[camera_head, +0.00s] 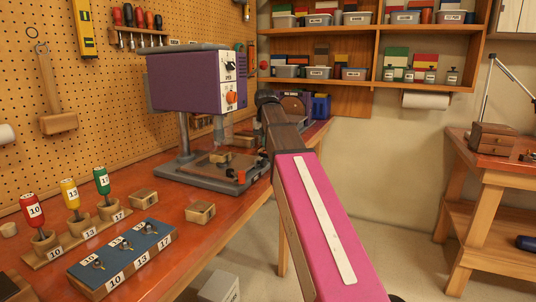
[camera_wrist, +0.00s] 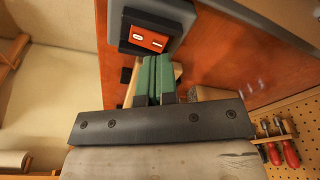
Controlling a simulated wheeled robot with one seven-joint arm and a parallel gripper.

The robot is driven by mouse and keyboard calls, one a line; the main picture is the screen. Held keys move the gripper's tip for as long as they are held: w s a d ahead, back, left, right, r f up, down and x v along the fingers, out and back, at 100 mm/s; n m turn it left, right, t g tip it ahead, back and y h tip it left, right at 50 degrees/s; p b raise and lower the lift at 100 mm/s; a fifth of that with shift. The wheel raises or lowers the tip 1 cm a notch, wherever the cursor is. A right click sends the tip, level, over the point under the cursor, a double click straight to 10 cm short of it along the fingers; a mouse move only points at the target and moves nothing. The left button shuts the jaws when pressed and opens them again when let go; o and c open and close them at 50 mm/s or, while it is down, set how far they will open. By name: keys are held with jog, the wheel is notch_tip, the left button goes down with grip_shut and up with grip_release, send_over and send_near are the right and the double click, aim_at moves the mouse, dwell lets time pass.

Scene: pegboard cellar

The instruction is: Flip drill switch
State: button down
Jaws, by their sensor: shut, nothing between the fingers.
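In the wrist view, an orange-red switch plate (camera_wrist: 148,38) with two small pale marks is set in a dark frame on a grey housing (camera_wrist: 176,14). My gripper (camera_wrist: 153,60) is shut, its green fingers together and empty. The fingertips appear just below the plate; I cannot tell whether they touch it. In the head view, the purple drill press (camera_head: 187,80) stands on the orange workbench.
A pegboard (camera_head: 60,100) stands behind. A second bench (camera_head: 500,160) stands right, with open floor between.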

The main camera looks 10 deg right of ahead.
aim_at(265, 152)
jog(key=shift+f, duration=1)
dwell(1.2)
jog(key=shift+r, duration=0.1)
jog(key=shift+r, duration=3.4)
jog(key=shift+s, duration=0.1)
